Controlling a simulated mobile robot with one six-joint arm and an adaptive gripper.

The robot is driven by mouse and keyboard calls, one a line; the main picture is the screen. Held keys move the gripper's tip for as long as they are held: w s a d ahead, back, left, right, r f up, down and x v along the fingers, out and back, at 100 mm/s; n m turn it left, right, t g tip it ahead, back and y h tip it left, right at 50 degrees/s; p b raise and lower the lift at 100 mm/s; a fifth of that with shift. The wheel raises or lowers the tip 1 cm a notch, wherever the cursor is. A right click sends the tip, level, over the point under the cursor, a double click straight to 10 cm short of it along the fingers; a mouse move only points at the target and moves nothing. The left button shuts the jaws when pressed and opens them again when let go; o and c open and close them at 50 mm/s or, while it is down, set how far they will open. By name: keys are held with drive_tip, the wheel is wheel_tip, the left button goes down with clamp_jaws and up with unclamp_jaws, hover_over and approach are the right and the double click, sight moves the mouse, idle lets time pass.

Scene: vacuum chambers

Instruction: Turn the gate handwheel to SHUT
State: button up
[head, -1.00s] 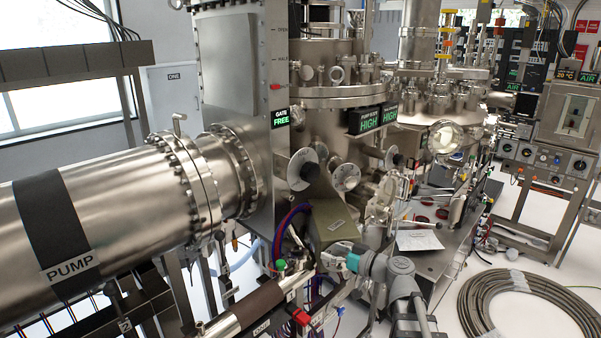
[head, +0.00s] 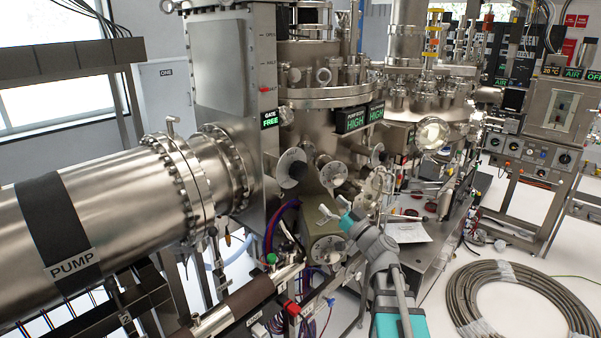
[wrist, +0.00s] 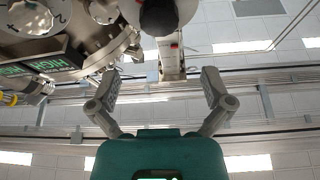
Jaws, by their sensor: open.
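The gate handwheel (head: 291,168) is a grey disc with a dark knob, on the front of the tall gate housing (head: 262,180). The red pointer (head: 264,89) on the housing's scale stands at the lowest mark, below OPEN and HALF. The gate sign (head: 270,119) reads FREE. My gripper (head: 335,213) is open and empty, below and right of the handwheel and apart from it in the picture. In the wrist view its fingers (wrist: 162,88) are spread wide with nothing between them. A dark round knob (wrist: 158,15) shows beyond them at the top; I cannot tell whether it is the handwheel's.
The PUMP cylinder (head: 110,220) fills the left. A second grey disc (head: 333,174) and the chamber's flanges crowd the right of the handwheel. A box-like metal body (head: 325,249) and cables lie below my gripper. A hose coil (head: 515,300) lies on the floor at right.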

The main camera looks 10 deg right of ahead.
sight(302, 174)
drive_tip(key=shift+w+r, duration=0.1)
drive_tip(key=p+x, duration=0.5)
drive_tip(key=x, duration=0.8)
drive_tip(key=shift+w+a, duration=0.15)
drive_tip(key=shift+r, duration=0.1)
drive_tip(key=c, duration=0.9)
drive_tip(key=shift+m+t+h, duration=0.3)
drive_tip(key=shift+m+h, duration=0.2)
drive_tip(key=shift+m, duration=0.8)
drive_tip(key=o, duration=0.9)
